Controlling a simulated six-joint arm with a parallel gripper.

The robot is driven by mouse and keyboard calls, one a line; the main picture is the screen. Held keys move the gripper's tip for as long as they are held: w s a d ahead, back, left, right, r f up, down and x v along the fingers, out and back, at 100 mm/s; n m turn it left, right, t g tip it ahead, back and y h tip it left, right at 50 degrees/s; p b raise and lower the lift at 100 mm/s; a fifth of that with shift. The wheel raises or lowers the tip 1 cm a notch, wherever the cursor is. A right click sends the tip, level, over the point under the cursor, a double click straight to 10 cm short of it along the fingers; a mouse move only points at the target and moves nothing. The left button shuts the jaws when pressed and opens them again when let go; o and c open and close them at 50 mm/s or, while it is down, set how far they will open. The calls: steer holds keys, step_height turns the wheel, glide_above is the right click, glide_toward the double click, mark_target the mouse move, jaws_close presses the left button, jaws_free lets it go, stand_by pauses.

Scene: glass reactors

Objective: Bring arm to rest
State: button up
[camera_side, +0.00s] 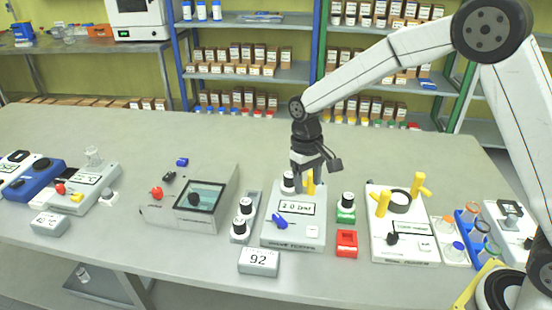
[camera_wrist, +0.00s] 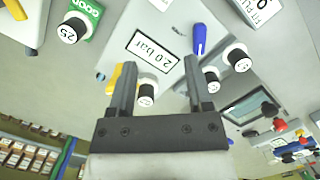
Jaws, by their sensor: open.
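My gripper (camera_side: 308,172) points down over the back of a light grey device (camera_side: 293,240) labelled 2.0 bar. In the wrist view my gripper (camera_wrist: 150,85) is open, its two dark fingers apart with nothing held between them. A white-capped black knob or vial top (camera_wrist: 147,92) shows in the gap between the fingers; I cannot tell how far below them it is. A yellow handle (camera_wrist: 119,80) shows beside the left finger, and a blue lever (camera_wrist: 199,38) lies beyond the right finger.
A device with a dark window (camera_side: 202,200) stands to the left, and one with yellow handles (camera_side: 404,230) to the right. A green holder (camera_side: 346,215) and a red holder (camera_side: 347,243) sit between. A grey display reading 92 (camera_side: 259,262) is in front. The table behind is clear.

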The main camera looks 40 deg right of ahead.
steer(key=s+d+t, duration=0.2)
steer(key=s+d, duration=0.1)
steer(key=s, duration=0.5)
steer(key=s+d+t, duration=0.2)
steer(key=s+d, duration=0.1)
steer(key=s, duration=0.5)
steer(key=shift+s+d+r, duration=0.2)
steer(key=shift+s+d, duration=0.05)
steer(key=shift+d, duration=0.15)
